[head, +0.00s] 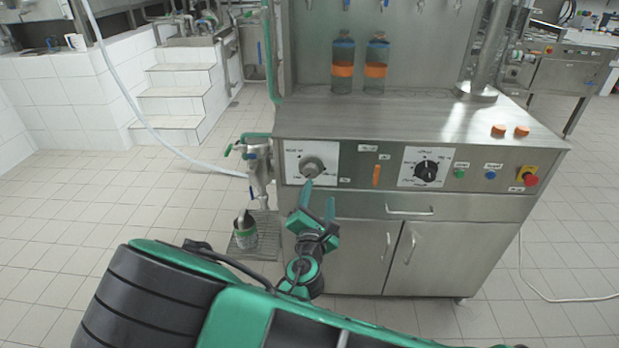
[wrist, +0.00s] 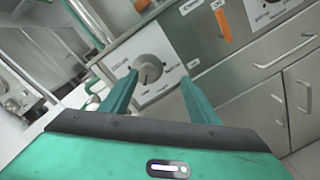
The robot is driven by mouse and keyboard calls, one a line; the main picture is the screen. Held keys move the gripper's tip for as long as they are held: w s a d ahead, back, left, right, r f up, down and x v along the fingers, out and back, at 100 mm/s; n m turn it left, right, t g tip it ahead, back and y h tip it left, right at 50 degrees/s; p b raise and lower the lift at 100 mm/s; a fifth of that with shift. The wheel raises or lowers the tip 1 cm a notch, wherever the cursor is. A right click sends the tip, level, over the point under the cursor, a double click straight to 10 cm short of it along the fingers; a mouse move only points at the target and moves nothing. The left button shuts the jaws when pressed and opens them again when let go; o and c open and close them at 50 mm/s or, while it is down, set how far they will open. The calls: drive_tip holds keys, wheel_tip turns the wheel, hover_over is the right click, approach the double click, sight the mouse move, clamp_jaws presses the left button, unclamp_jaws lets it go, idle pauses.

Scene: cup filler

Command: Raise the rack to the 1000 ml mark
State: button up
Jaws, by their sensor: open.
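A round grey knob (head: 312,167) sits on a white plate at the left end of the steel machine's front panel. It also shows in the wrist view (wrist: 149,68), with a dark pointer mark and small labels around it. My gripper (head: 319,194) is open and empty, with its green fingers just below and in front of the knob. In the wrist view its two fingertips (wrist: 143,80) stand apart on either side of the knob's lower part, and I see no contact. The label text is too small to read. No rack is clearly visible.
Right of the knob are an orange lever (head: 376,175), a black dial (head: 426,168), green and blue buttons, and a red stop button (head: 530,180). Two bottles (head: 343,66) stand on the counter. A tap (head: 259,170) projects at the left above a metal can (head: 245,232).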

sight(311, 173)
drive_tip(key=shift+n+y, duration=0.6)
drive_tip(key=shift+n, duration=0.2)
drive_tip(key=w, duration=0.3)
drive_tip(key=w+a, duration=0.1)
drive_tip(key=w, duration=0.2)
drive_tip(key=w+a, duration=0.1)
drive_tip(key=w, duration=0.3)
drive_tip(key=shift+a+f, duration=0.15)
drive_tip(key=shift+a, duration=0.05)
drive_tip(key=c, duration=1)
drive_tip(key=shift+a, duration=0.1)
drive_tip(key=shift+c, duration=0.2)
